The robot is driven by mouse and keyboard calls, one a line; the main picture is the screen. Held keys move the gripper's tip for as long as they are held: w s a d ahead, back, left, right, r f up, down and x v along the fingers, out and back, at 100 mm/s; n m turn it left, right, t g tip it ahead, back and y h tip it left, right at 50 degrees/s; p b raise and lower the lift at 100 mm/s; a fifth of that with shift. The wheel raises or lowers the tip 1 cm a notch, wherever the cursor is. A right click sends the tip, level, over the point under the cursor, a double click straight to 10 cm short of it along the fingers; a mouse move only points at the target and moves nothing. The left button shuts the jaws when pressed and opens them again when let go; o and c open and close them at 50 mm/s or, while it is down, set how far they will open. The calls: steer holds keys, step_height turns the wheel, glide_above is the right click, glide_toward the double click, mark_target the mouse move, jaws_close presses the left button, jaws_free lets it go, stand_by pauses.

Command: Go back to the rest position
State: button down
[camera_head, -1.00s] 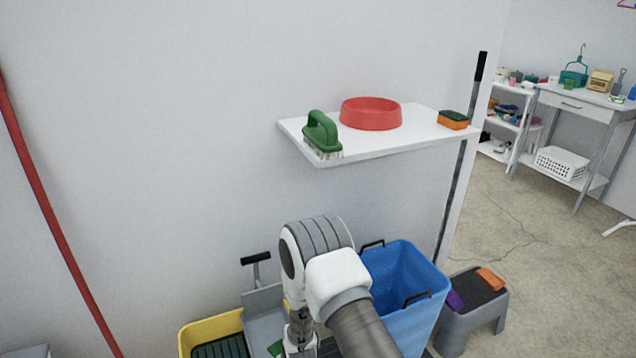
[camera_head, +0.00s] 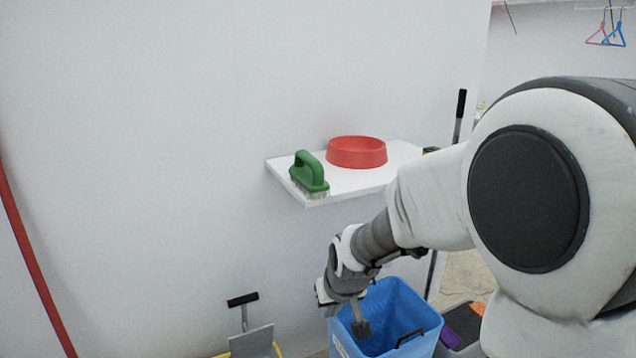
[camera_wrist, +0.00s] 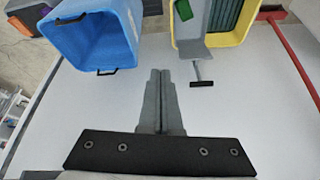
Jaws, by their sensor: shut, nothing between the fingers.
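My gripper (camera_head: 361,328) hangs over the blue bin (camera_head: 413,312) in the head view, with my arm reaching in from the right. In the wrist view my gripper (camera_wrist: 160,72) has its two fingers together with nothing between them. The blue bin also shows at the upper left of the wrist view (camera_wrist: 92,42). The fingers appear apart from everything around them.
A white shelf (camera_head: 350,184) holds a green brush (camera_head: 309,173) and a red bowl (camera_head: 357,152). A yellow bucket (camera_wrist: 250,22) with a grey wringer stands by the wall. A red pole (camera_head: 30,262) leans at the left. My arm hides much of the right side.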

steer(key=s+d+r+m, duration=0.1)
steer(key=s+d+r, duration=0.35)
steer(key=s, duration=0.25)
steer(key=s+d+r+m+h, duration=0.1)
steer(key=s+d+r, duration=0.2)
steer(key=s+r, duration=0.35)
steer(key=s+d+r+m, duration=0.1)
steer(key=s+d+r, duration=0.25)
steer(key=s, duration=0.45)
step_height(320, 180, up, 24)
steer(key=p, duration=2.4)
steer(key=shift+s+d+f+t, duration=0.15)
steer(key=shift+s+d+t, duration=0.05)
steer(key=shift+s+t, duration=0.15)
steer(key=shift+f, duration=0.1)
